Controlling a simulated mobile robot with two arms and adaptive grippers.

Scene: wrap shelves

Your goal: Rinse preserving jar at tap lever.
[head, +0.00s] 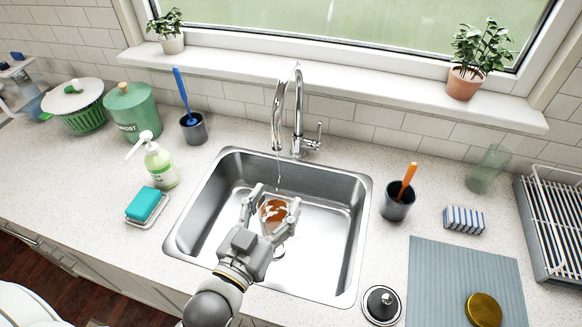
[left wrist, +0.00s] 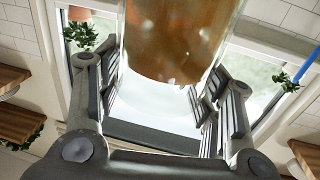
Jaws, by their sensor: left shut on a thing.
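The preserving jar (head: 274,211) is clear glass with an orange-brown content or residue. It is between the fingers of my left gripper (head: 276,197), which is shut on it over the sink (head: 330,262). In the left wrist view, the brownish jar (left wrist: 178,38) shows close up between the fingers (left wrist: 165,100). The chrome tap (head: 298,105) stands behind the sink, with its lever (head: 314,142) on the right side. A thin stream of water runs from the spout down toward the jar; where it lands is unclear. My right gripper is not in view.
Left of the sink are a soap bottle (head: 160,165), a teal sponge on a dish (head: 145,205) and a blue brush in a cup (head: 193,127). Right are a cup with an orange-handled tool (head: 397,205), a drain strainer (head: 381,305), a gold lid (head: 483,309) on a mat and a glass (head: 489,170).

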